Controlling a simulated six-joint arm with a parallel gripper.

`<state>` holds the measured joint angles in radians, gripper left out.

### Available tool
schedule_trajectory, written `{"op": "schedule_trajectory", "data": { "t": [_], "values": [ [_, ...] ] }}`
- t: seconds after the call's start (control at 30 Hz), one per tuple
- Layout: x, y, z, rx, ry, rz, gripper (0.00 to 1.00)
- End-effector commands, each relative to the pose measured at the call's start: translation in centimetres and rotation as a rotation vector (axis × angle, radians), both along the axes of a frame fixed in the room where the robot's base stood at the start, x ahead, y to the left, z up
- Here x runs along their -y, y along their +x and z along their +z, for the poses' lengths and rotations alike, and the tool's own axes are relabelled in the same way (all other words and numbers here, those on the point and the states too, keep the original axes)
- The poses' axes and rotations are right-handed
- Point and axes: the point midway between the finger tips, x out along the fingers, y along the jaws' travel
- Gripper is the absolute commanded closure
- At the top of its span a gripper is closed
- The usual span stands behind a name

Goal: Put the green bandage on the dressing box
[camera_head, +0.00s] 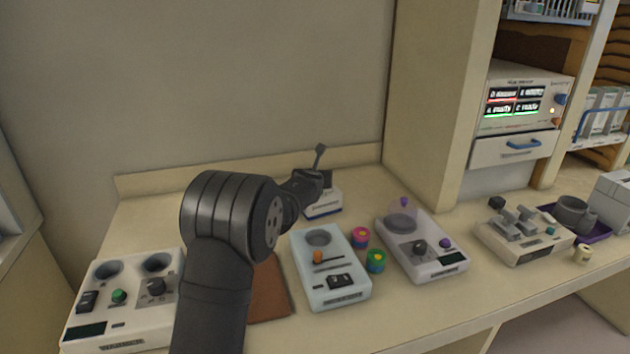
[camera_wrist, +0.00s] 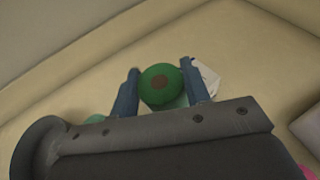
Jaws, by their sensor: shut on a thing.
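In the wrist view the green bandage (camera_wrist: 160,84), a round roll with a brown centre, sits between the two dark blue fingers of my gripper (camera_wrist: 164,90). The gripper is shut on it. A white box (camera_wrist: 206,78), which looks like the dressing box, shows partly behind the bandage and the right finger. The bandage is hidden behind my arm there. I cannot tell whether bandage and box touch.
A pale device (camera_head: 330,288) stands in front of the box, with a pink roll (camera_head: 360,237) and another green roll (camera_head: 376,261) beside it. A domed device (camera_head: 436,262) is to the right, a white console (camera_head: 125,312) at left. The back-left counter is clear.

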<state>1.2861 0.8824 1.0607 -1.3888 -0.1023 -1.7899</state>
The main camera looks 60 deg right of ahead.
Motion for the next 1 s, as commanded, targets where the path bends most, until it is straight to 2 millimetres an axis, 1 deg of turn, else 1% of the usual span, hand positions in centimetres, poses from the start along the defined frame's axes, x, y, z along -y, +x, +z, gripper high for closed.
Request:
{"op": "schedule_trajectory", "data": {
  "t": [0.1, 0.3, 0.77, 0.8, 0.87, 0.9, 1.0],
  "values": [
    [0.0, 0.0, -0.8, 0.001, 0.001, 0.001, 0.84],
    [0.0, 0.0, -1.6, 0.001, 0.0, 0.001, 0.84],
    [0.0, 0.0, -2.1, 0.001, 0.0, 0.001, 0.84],
    [0.0, 0.0, -2.2, 0.0, 0.0, 0.001, 0.55],
    [0.0, 0.0, -2.1, 0.0, 0.0, 0.001, 0.44],
    [0.0, 0.0, -2.1, 0.0, 0.0, 0.001, 0.36],
    [0.0, 0.0, -2.1, 0.0, 0.0, 0.001, 0.35]
  ]
}}
